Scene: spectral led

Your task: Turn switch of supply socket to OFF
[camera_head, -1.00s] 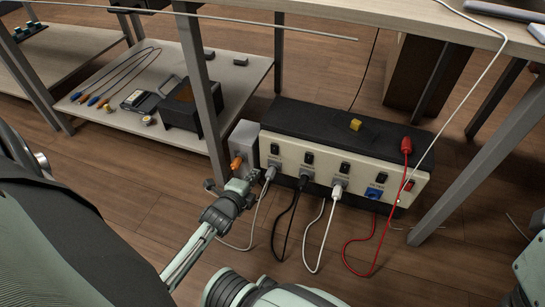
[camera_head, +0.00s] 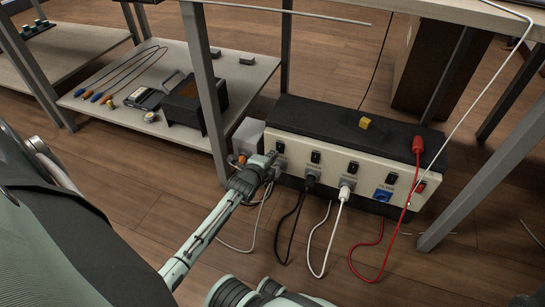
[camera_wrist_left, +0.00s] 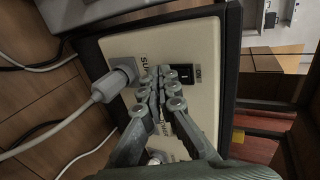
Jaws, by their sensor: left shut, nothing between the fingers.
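The supply socket is the leftmost position on the cream front panel (camera_head: 345,171) of a dark box on the floor. In the left wrist view its grey plug (camera_wrist_left: 117,84) is seated, with a cable running left, beside a partly hidden label starting "SU". The black switch (camera_wrist_left: 186,75) lies just right of the fingertips. My left gripper (camera_head: 268,160) is shut and empty at the panel's left end; in the left wrist view its closed fingers (camera_wrist_left: 162,78) sit between plug and switch, partly covering the switch. I cannot tell whether they touch it. My right gripper is out of view.
More black switches and plugs, including a white plug (camera_head: 347,188), line the panel to the right. Cables hang onto the floor. A grey box (camera_head: 248,137) with an orange knob stands left of the panel. A table leg (camera_head: 206,100) rises close by.

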